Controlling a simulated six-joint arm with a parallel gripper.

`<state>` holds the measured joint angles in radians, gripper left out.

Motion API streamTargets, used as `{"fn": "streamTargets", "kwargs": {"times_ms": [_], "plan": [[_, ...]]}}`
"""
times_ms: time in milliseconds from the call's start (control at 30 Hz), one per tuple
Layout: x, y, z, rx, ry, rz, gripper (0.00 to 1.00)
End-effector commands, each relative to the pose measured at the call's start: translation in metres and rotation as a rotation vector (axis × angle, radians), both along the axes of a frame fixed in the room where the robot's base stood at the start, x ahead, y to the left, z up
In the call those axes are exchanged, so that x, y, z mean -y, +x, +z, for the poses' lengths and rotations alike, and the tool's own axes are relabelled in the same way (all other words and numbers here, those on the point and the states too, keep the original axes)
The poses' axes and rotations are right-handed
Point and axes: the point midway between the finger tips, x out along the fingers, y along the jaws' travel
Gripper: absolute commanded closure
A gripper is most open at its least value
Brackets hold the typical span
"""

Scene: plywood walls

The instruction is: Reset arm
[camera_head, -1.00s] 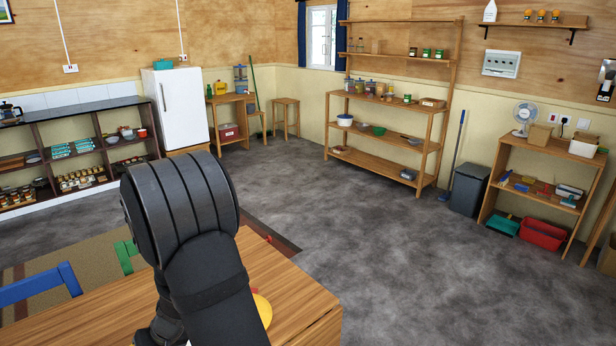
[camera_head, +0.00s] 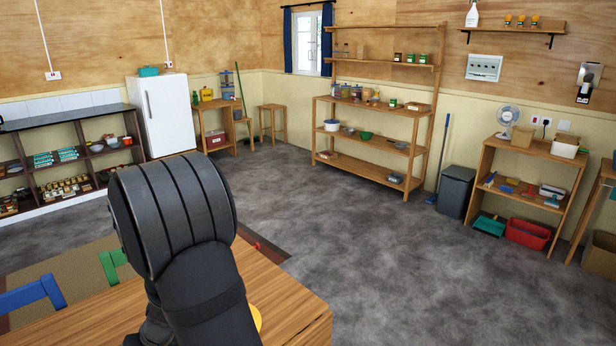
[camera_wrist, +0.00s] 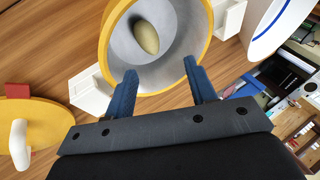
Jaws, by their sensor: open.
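My gripper (camera_wrist: 158,82) shows in the wrist view with its two blue fingers apart and nothing between them. Beyond the fingertips is a yellow-rimmed pot (camera_wrist: 108,42) with a grey inside and white side handles. A brownish-green oval item (camera_wrist: 146,37) lies in the pot. A yellow lid (camera_wrist: 45,125) with a white knob lies on the wooden table (camera_wrist: 60,40) to the left. In the head view my arm is folded over the table (camera_head: 290,300), and it hides the gripper and most of the tabletop.
A white dish with a blue rim (camera_wrist: 275,25) is at the upper right of the wrist view. A blue chair (camera_head: 30,295) and a green chair (camera_head: 112,265) stand by the table. Shelves (camera_head: 375,110) line the walls. The grey floor right of the table is clear.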

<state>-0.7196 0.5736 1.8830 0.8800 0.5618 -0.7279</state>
Motion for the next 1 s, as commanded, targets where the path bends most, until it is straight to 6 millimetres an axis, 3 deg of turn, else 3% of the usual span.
{"fn": "streamTargets", "kwargs": {"times_ms": [433, 767, 1000], "plan": [[-0.026, -0.005, -0.063, -0.003, -0.004, -0.002, 0.49], [-0.027, -0.003, -0.005, 0.004, 0.003, 0.001, 0.49], [0.014, 0.013, 0.019, 0.002, 0.002, -0.005, 0.49]]}}
